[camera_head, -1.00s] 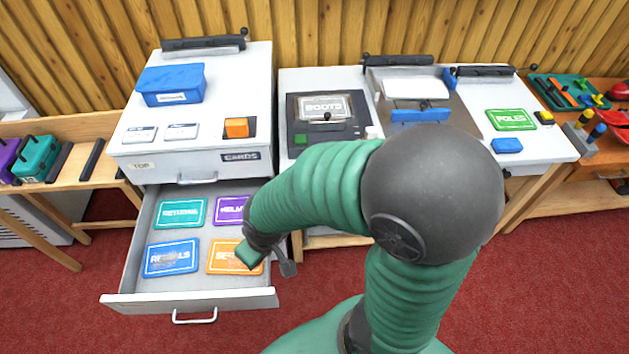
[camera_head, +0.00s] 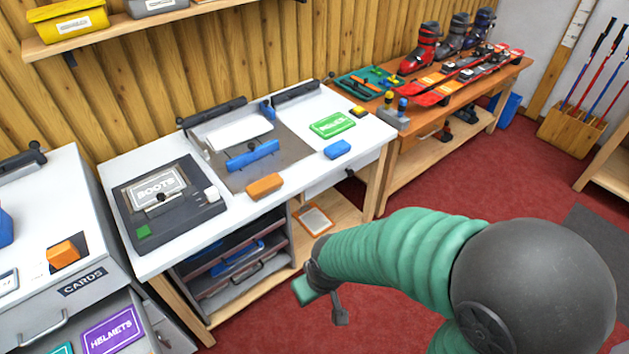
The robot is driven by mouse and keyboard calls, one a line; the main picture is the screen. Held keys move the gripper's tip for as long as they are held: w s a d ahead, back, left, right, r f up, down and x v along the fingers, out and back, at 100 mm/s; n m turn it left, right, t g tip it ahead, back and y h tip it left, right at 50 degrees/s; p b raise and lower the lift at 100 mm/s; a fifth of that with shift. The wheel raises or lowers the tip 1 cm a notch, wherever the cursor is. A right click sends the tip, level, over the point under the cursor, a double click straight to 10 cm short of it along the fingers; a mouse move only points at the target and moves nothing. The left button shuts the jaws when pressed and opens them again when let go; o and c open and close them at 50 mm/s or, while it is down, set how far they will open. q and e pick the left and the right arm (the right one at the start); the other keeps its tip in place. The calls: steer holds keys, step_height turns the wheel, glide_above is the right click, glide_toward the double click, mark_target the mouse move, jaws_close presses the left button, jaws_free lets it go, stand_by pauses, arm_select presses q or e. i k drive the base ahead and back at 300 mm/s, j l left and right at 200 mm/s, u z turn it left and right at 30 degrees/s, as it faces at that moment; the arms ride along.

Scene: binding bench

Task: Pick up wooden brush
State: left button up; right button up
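An orange-brown oblong block (camera_head: 265,186), which looks like the wooden brush, lies near the front edge of the white bench (camera_head: 235,209). It is in front of a blue-handled bar; no bristles can be made out. My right gripper (camera_head: 323,304) is in front of the bench, lower in the picture than the block and to its right. Its two fingers stand apart with nothing visible between them, so it looks open and empty. My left gripper is not in view.
A dark BOOTS device (camera_head: 165,203) stands left of the block. A blue block (camera_head: 337,149) and a green card (camera_head: 332,124) lie to its right. Shelves (camera_head: 235,262) are under the bench. An open drawer with a purple card (camera_head: 112,332) is at the lower left.

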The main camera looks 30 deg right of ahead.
mark_target(257, 190)
steer(key=j+z, duration=0.1)
steer(key=z, duration=0.6)
